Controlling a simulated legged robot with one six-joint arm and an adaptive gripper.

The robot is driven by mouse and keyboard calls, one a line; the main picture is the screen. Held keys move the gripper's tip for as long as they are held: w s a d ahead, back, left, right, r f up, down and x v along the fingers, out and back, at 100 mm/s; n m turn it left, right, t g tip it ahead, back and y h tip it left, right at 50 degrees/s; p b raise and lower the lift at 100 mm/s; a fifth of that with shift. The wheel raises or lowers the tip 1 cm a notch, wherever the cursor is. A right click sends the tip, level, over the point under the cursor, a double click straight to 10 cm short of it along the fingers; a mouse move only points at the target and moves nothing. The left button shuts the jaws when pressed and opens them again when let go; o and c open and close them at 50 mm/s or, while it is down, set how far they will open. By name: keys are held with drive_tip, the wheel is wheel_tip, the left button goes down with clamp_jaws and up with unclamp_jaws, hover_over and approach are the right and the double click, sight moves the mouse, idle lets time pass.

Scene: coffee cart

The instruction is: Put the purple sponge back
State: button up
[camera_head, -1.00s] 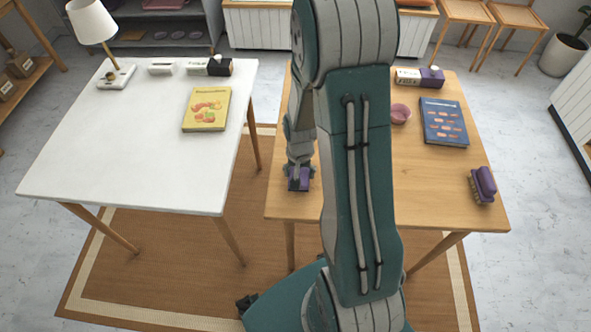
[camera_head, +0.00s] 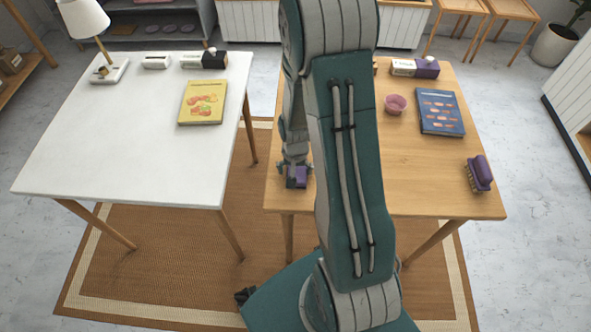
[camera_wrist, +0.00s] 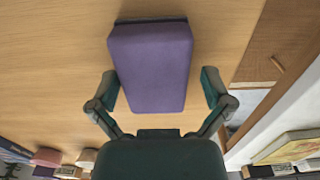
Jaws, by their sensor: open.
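The purple sponge (camera_head: 297,181) rests on the wooden table near its left edge, partly hidden by my gripper (camera_head: 296,168) in the head view. In the wrist view the sponge (camera_wrist: 150,68) is a purple block with a darker layer at its far end. My gripper (camera_wrist: 162,90) is open, with one finger on each side of the sponge. A gap shows at the right finger; the left finger is close beside the sponge, and I cannot tell whether it touches.
On the wooden table (camera_head: 425,190) are a purple brush (camera_head: 479,174), a blue book (camera_head: 440,112), a pink bowl (camera_head: 395,104) and a purple-and-white box (camera_head: 415,68). A white table (camera_head: 110,140) at left holds a yellow book (camera_head: 202,102) and a lamp (camera_head: 85,18). A gap separates the tables.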

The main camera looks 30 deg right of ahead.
wheel_tip(320, 180, up, 12)
drive_tip(key=r, duration=0.1)
drive_tip(key=s+a+r+n+t, duration=0.2)
drive_tip(key=s+a+r, duration=0.3)
drive_tip(key=r, duration=0.5)
drive_tip(key=s+a+r+n+t, duration=0.3)
drive_tip(key=s+r, duration=0.4)
drive_tip(key=r, duration=0.3)
drive_tip(key=a+n, duration=0.1)
drive_tip(key=a, duration=0.1)
drive_tip(key=shift+s+a+r+n+t, duration=0.25)
drive_tip(key=shift+s+a+n+t, duration=0.05)
drive_tip(key=shift+s+n, duration=0.1)
drive_tip(key=shift+w, duration=0.1)
